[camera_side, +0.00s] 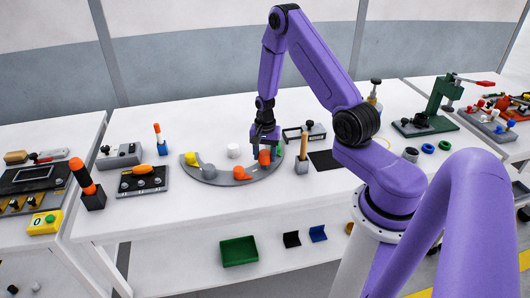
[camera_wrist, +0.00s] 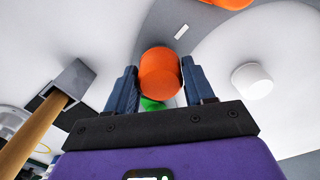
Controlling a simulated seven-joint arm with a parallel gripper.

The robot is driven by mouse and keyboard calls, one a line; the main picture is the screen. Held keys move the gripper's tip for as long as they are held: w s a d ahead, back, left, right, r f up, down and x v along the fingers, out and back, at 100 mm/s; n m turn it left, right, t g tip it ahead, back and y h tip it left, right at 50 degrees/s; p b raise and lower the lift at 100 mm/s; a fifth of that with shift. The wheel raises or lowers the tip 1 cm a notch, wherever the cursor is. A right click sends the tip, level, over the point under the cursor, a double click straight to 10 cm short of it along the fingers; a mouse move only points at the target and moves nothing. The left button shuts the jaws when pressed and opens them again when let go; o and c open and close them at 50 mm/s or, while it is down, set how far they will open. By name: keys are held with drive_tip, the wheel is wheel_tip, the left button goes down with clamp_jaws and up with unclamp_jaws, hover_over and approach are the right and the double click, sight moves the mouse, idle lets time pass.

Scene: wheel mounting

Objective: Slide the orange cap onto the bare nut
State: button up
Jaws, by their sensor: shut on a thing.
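My gripper (camera_side: 264,150) is shut on the orange cap (camera_side: 264,158), low over the right part of a curved grey base (camera_side: 210,174). In the wrist view the orange cap (camera_wrist: 160,72) sits upright between the two fingers of my gripper (camera_wrist: 160,85). A green part (camera_wrist: 152,104) shows just beyond the cap, partly hidden by it. A second orange piece (camera_side: 241,173) lies on the middle of the base. It also shows at the top edge of the wrist view (camera_wrist: 230,3). I cannot make out a bare nut clearly.
A yellow cap (camera_side: 191,158) is at the base's left end. The table in front of the base is clear.

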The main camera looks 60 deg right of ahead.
drive_tip(key=shift+f, duration=1.25)
drive_tip(key=o, duration=1.3)
drive_tip(key=shift+c, duration=0.2)
drive_tip(key=shift+r, duration=0.1)
wheel_tip(320, 180, up, 17)
drive_tip(key=shift+r, duration=0.15)
